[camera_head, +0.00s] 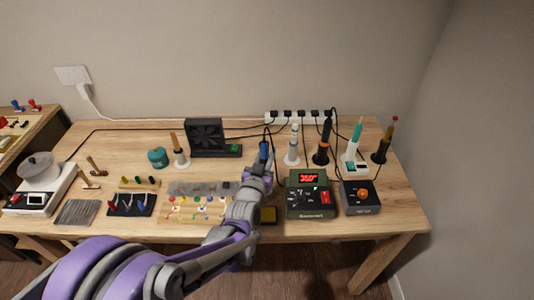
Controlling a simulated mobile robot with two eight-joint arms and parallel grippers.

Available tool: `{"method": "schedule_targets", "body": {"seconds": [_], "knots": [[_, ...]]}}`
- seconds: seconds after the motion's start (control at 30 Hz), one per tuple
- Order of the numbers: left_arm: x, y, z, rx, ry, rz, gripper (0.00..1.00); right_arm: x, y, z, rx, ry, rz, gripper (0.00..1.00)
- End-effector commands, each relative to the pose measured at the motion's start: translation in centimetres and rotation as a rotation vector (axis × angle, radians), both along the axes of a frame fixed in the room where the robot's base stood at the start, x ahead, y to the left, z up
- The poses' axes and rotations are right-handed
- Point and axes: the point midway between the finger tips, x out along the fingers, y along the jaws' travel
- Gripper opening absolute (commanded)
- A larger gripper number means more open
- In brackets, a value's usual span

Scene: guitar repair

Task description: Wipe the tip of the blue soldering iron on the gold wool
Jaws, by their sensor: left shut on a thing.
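The blue soldering iron (264,150) stands out above my left gripper (260,174), with its blue handle up and its cord rising from the top. My left gripper is shut on it. The iron's tip is hidden behind the gripper and arm. The gold wool (268,215) shows as a small gold patch in a dark holder at the front of the table, just right of my left forearm and nearer than the gripper. Part of it may be covered by the arm. My right gripper is not in view.
A green soldering station (310,204) with a lit red display stands right of the arm, beside a black unit (360,205). Several other irons in stands line the back right. A fan (206,136) stands behind. A component board (188,209) lies left of my forearm.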

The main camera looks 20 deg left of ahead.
Motion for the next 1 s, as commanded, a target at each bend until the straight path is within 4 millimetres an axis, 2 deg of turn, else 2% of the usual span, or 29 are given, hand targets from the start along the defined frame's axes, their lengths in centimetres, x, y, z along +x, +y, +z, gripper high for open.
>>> {"method": "schedule_targets", "body": {"seconds": [1.0], "knots": [[0.0,0.0,-1.2,0.000,0.000,0.000,0.00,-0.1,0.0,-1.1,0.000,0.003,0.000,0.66]]}}
